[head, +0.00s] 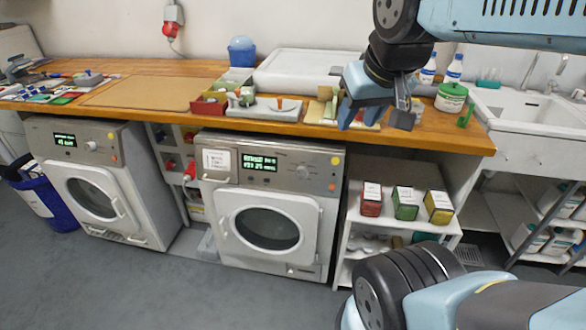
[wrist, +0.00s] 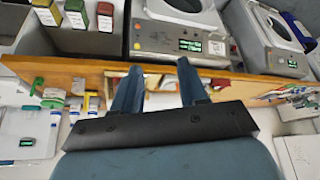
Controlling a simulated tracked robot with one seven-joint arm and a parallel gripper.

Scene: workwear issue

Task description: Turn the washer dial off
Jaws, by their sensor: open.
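Two white front-loading washers stand under the wooden counter. The right washer (head: 265,225) has a grey panel with a lit display (head: 260,163) and a round dial (head: 303,172) to its right. The left washer (head: 95,195) has a similar panel with a lit display (head: 65,140) and a dial (head: 91,145). The dial markings are too small to read. My gripper (head: 376,118) is open and empty above the counter, up and right of the right washer's dial and apart from it. In the wrist view, my gripper (wrist: 160,66) has its fingers spread, with the right washer (wrist: 180,12) beyond the counter edge.
The wooden counter (head: 455,132) overhangs the washer panels and carries trays, a green-white tub (head: 451,97) and bottles. A shelf (head: 400,230) with several small boxes stands right of the washers. A blue bin (head: 40,195) is at the far left. The floor before the washers is clear.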

